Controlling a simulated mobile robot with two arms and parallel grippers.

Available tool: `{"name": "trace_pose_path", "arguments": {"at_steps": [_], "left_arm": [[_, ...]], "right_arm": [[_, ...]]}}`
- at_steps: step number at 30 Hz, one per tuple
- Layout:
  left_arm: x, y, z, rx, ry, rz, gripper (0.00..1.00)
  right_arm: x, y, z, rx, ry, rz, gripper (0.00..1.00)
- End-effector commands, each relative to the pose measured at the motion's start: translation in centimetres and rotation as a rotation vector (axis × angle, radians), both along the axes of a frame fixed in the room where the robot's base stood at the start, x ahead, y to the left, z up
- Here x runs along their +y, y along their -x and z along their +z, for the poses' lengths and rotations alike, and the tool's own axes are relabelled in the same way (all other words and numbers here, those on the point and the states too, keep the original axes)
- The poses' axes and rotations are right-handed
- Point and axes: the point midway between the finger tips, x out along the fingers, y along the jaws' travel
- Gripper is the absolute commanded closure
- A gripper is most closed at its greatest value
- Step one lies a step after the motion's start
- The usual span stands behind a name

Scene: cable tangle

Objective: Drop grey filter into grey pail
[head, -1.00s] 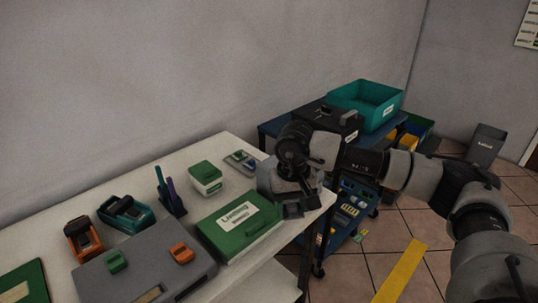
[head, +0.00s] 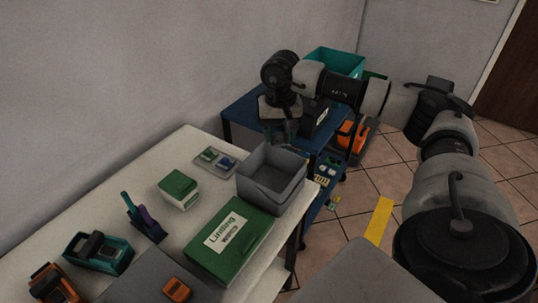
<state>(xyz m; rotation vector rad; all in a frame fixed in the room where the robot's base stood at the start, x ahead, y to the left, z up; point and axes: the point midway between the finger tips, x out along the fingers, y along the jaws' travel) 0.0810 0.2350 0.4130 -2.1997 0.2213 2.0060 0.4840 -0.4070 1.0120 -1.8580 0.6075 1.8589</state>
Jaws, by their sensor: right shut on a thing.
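My right gripper (head: 280,133) is shut, pointing down above the table's far right corner. The thing in its jaws is small, dark and hard to make out; I take it for the grey filter. An open grey box (head: 255,190) stands upright on the table below the gripper, and its visible inside looks empty. I cannot tell for certain which of the two is the grey pail. My left gripper is not in view.
A green labelled case (head: 245,255) lies in front of the grey box on the white table (head: 135,180). A green-and-white box (head: 178,190) and a small tray (head: 215,160) lie to its left. A blue cart (head: 240,112) with a teal bin (head: 335,60) stands behind.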

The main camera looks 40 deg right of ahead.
Motion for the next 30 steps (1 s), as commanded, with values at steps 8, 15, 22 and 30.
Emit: {"name": "trace_pose_path", "arguments": {"at_steps": [8, 15, 22, 30], "left_arm": [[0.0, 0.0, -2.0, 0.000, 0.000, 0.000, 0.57], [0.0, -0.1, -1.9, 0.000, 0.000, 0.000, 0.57], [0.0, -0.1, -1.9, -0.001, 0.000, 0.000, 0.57], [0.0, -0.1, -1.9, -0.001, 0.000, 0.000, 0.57]], "right_arm": [[0.0, 0.0, -2.7, -0.001, 0.001, 0.000, 0.70], [0.0, 0.0, -2.6, -0.001, 0.001, 0.000, 0.70], [0.0, 0.0, -2.6, 0.000, 0.000, 0.000, 0.19], [0.0, 0.0, -2.5, -0.001, 0.001, 0.000, 0.19]]}}
